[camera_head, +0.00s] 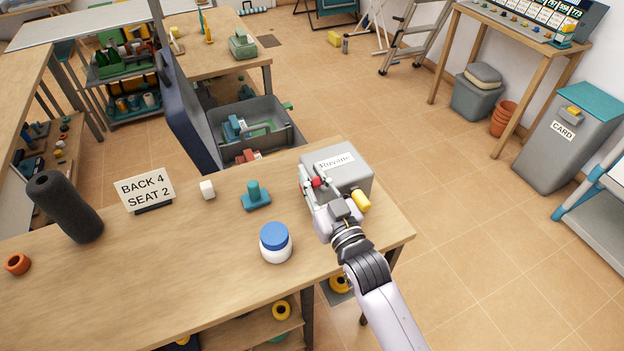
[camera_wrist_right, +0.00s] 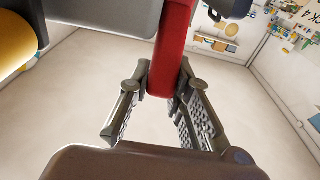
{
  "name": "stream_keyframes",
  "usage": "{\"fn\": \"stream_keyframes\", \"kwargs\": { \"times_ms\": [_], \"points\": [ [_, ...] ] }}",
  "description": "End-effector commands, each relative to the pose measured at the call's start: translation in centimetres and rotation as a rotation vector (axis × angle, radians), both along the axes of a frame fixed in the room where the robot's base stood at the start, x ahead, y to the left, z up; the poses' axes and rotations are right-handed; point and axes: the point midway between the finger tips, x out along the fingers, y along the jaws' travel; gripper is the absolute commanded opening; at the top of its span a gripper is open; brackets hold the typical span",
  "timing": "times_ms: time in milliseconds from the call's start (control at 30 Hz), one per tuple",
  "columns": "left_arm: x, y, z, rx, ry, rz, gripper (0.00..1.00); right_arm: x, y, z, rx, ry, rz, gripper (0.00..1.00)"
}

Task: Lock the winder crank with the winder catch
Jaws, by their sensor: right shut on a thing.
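The winder is a grey box (camera_head: 355,177) labelled "Ruvane" near the right end of the wooden table. My right gripper (camera_head: 311,184) is at its near left side, shut on a red bar (camera_head: 319,182). In the right wrist view the red bar (camera_wrist_right: 173,45) runs down between the two fingers (camera_wrist_right: 163,88). A yellow cylindrical knob (camera_head: 361,201) is at the box's near side, right of my gripper; it also shows in the wrist view (camera_wrist_right: 14,42). I cannot tell for sure which part is crank and which is catch. My gripper hides part of the box front. My left gripper is not in view.
A grey open bin (camera_head: 254,123) lies behind the table. The table's front middle is clear.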

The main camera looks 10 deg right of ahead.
Motion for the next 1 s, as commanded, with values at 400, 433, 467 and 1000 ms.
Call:
{"fn": "stream_keyframes", "kwargs": {
  "times_ms": [400, 433, 467, 1000],
  "points": [
    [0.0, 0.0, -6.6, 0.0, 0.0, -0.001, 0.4, -1.4, -0.5, -1.6, 0.07, -0.228, -0.002, 0.0],
    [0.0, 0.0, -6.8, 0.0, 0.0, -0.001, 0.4, -1.5, -0.5, -1.6, 0.073, -0.238, -0.002, 0.0],
    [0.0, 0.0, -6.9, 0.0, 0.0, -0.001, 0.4, -1.5, -0.6, -1.5, 0.076, -0.246, -0.002, 0.0],
    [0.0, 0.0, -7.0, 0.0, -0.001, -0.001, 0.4, -1.7, -0.6, -1.2, 0.083, -0.265, -0.002, 0.27]
  ]
}}
